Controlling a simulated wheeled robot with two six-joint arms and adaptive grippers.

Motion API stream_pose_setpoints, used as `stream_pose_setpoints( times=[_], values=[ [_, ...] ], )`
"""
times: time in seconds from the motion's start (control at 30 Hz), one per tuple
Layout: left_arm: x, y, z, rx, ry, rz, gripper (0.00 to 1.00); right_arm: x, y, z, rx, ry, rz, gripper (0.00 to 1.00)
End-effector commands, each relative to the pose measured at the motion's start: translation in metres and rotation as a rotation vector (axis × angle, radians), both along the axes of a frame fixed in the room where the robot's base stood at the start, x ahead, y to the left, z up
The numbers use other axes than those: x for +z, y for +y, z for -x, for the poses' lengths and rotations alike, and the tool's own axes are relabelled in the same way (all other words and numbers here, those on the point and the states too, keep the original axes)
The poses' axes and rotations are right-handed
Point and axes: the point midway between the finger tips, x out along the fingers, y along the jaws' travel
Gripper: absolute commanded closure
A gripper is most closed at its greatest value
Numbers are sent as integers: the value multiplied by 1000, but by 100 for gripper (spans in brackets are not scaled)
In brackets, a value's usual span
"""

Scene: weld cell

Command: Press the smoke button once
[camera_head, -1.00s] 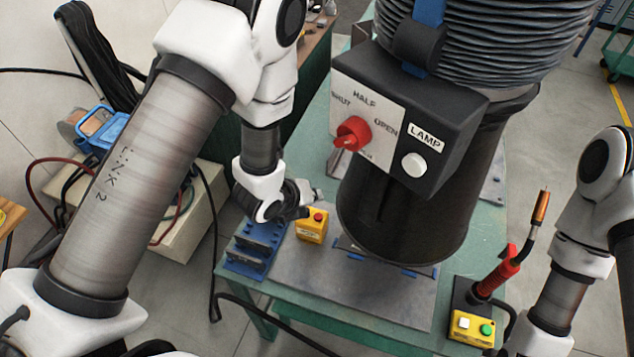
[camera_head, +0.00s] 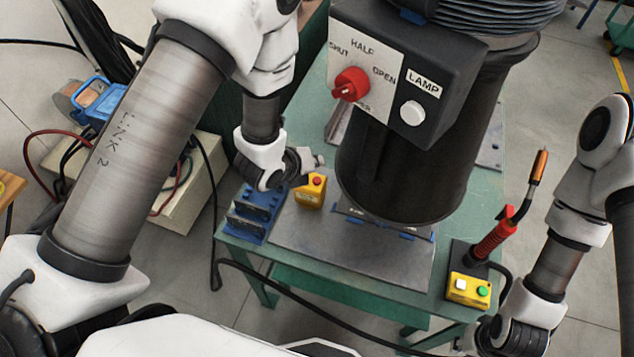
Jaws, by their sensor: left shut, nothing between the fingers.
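A small yellow box with a red button (camera_head: 317,180) on top sits on the grey plate, left of the black extraction hood. Its label is too small to read. A second yellow box (camera_head: 468,290) with a white and a green button stands at the right table edge. I cannot tell from any label which is the smoke button. My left gripper (camera_head: 318,161) is shut and empty, its tip just above and behind the red button; contact is not clear. My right gripper (camera_head: 478,338) is low at the right, below the two-button box, its fingers unclear.
The hood's control box (camera_head: 445,60) has a red knob (camera_head: 350,84) and a white lamp button (camera_head: 411,113). A blue rack (camera_head: 252,214) stands left of the plate. A torch with a red handle (camera_head: 493,240) rises behind the two-button box. The plate's front (camera_head: 350,255) is clear.

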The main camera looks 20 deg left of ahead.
Motion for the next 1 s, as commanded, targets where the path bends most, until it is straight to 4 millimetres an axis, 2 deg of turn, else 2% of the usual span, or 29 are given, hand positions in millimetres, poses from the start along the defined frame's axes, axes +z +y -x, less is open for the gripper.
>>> stream_pose_setpoints(
  times=[0.03, 0.1, 0.23, 1.0],
  values=[
    [-13, 0, 0, 1, 2, 0, 100, -9, 0, 0, 0, 0, 0, 73],
    [-26, 0, 0, 1, 2, 0, 100, -20, 0, 0, 0, -1, 0, 73],
    [-37, 0, 0, 0, 0, 0, 100, -32, 0, 0, 0, 0, 0, 73],
    [-38, 0, 0, 0, 0, 0, 100, -32, 0, 0, 0, 0, 0, 73]
  ],
)
